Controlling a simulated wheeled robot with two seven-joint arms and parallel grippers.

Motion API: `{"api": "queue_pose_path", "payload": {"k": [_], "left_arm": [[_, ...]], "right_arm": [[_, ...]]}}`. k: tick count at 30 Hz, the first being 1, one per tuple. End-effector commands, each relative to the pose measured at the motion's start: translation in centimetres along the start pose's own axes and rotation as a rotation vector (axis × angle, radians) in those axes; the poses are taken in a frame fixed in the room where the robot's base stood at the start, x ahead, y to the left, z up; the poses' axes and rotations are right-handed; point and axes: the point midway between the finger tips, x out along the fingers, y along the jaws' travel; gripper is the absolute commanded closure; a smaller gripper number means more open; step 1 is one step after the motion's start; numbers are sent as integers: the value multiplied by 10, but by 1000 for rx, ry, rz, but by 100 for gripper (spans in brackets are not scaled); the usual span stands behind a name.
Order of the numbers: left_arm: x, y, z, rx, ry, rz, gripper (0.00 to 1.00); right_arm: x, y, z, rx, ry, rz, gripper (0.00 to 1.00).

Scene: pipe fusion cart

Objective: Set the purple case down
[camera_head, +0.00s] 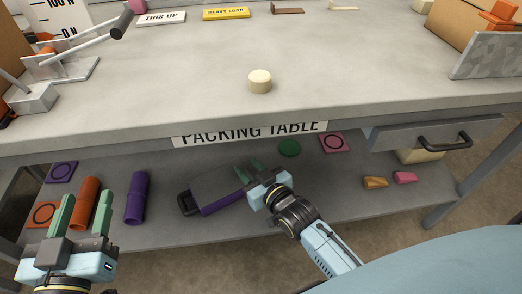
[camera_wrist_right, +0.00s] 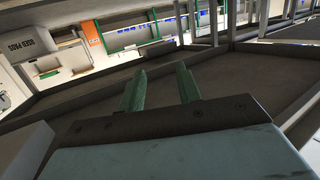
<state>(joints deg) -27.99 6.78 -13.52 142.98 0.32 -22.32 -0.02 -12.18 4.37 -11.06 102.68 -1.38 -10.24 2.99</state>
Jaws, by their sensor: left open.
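The purple case (camera_head: 212,192) has a dark grey top, purple sides and a black handle at its left end. In the head view it lies flat, apparently on the lower shelf (camera_head: 330,190) under the packing table. My right gripper (camera_head: 247,168) is beside the case's right end; whether it touches the case I cannot tell. In the right wrist view its green fingers (camera_wrist_right: 160,82) are apart with nothing between them. My left gripper (camera_head: 72,213) is open and empty at the lower left, in front of the shelf, near an orange cylinder.
An orange cylinder (camera_head: 86,202) and a purple cylinder (camera_head: 136,198) are left of the case. A green disc (camera_head: 289,148), a pink mat (camera_head: 334,143) and small blocks (camera_head: 375,183) are to the right. The tabletop edge and drawer (camera_head: 430,132) overhang the shelf.

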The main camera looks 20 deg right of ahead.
Motion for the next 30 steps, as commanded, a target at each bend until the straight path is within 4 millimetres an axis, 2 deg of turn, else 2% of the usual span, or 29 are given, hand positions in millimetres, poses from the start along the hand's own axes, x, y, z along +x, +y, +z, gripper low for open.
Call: {"api": "queue_pose_path", "payload": {"k": [1, 6, 9, 12, 18, 30], "left_arm": [[0, 0, 0, 0, 0, 0, 52], [0, 0, 0, 0, 0, 0, 52], [0, 0, 0, 0, 0, 1, 52], [0, 0, 0, 0, 0, 1, 52], [0, 0, 0, -1, 1, 1, 52], [0, 0, 0, 0, 1, 0, 52]], "right_arm": [[-17, -6, -24, 1, 32, -11, 66], [-70, -22, -96, 3, 122, -43, 66], [-98, -28, -130, 8, 165, -56, 66], [-118, -32, -154, 11, 194, -66, 66], [-132, -34, -170, 13, 214, -73, 66], [-131, -34, -169, 13, 214, -72, 66]]}}
